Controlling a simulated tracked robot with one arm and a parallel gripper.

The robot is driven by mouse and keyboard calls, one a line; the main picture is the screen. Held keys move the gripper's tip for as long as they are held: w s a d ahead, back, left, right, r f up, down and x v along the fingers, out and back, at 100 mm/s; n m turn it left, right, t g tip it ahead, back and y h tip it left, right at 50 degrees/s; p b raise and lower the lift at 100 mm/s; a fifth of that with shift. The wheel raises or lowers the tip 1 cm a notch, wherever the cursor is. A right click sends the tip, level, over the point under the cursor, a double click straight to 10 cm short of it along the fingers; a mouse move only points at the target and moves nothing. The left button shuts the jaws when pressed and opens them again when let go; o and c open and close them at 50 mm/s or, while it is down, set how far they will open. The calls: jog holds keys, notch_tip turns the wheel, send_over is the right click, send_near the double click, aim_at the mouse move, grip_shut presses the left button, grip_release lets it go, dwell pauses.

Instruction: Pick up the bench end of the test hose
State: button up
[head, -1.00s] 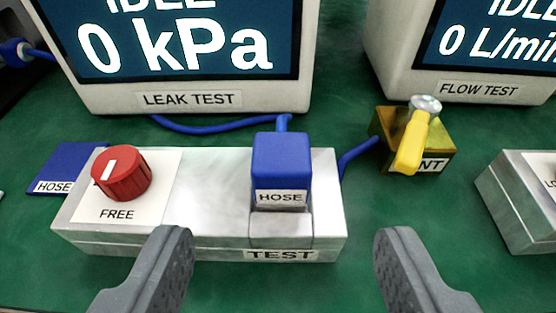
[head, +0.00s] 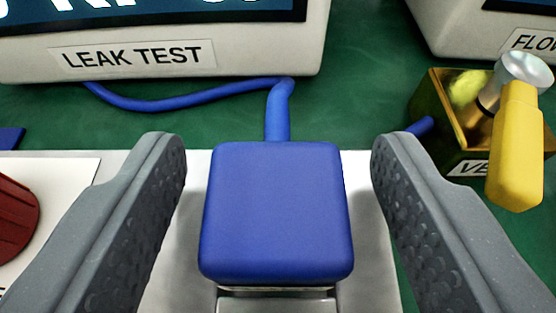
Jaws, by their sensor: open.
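The hose end is a blue block (head: 277,212) in the middle of the head view, sitting on the pale metal test block (head: 372,265). A blue hose (head: 190,100) leaves its back and runs left below the leak test unit. My gripper (head: 275,160) is open, with one grey finger on each side of the blue block. A gap shows between each finger and the block. The label on the block's front is hidden from this angle.
The leak test unit (head: 230,50) stands just behind. A brass valve block (head: 450,120) with a yellow lever (head: 516,150) stands close to the right finger. A red knob (head: 15,220) is at the left edge. Green bench shows between them.

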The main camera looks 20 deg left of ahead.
jog(key=c, duration=1.1)
